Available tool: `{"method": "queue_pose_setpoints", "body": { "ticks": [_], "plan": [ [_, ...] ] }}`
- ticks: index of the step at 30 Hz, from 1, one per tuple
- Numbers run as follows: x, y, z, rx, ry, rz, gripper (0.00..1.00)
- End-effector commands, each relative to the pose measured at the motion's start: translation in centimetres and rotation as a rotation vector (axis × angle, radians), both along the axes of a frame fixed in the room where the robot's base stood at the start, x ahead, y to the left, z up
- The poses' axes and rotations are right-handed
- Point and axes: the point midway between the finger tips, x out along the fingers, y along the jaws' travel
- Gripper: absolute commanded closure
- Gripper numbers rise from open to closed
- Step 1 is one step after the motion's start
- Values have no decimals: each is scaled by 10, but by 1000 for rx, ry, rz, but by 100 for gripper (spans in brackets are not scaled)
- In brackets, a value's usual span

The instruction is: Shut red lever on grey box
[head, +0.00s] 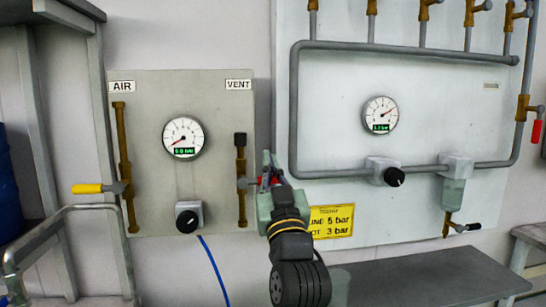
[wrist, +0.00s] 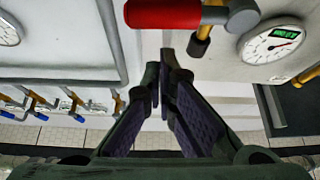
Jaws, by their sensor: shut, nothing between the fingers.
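The grey box (head: 217,95) is the left wall panel, with AIR and VENT labels. Its red lever (head: 264,182) is mostly hidden behind my gripper in the head view. In the wrist view the red lever (wrist: 163,13) shows clearly at the top, lying crosswise to the brass vent pipe (wrist: 200,45). In the head view the lever points right from the vent pipe (head: 241,190). My gripper (head: 268,160) is just right of the pipe. Its fingertips (wrist: 160,75) are together and empty, close to the lever; I cannot tell whether they touch it.
A yellow lever (head: 88,188) sticks out left from the AIR pipe. A black knob (head: 188,221) sits below the gauge (head: 183,138). The right panel (head: 340,90) carries grey pipes and another red handle (head: 536,132) hanging down. A grey bench (head: 430,275) stands below right.

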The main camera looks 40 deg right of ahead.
Motion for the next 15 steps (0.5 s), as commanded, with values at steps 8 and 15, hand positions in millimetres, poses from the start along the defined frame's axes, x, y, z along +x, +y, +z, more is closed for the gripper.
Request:
{"method": "queue_pose_setpoints", "body": {
  "ticks": [8, 15],
  "plan": [
    [2, -2, -15, -1, -1, 0, 100],
    [1, -2, -15, -1, -2, 0, 100]
  ]
}}
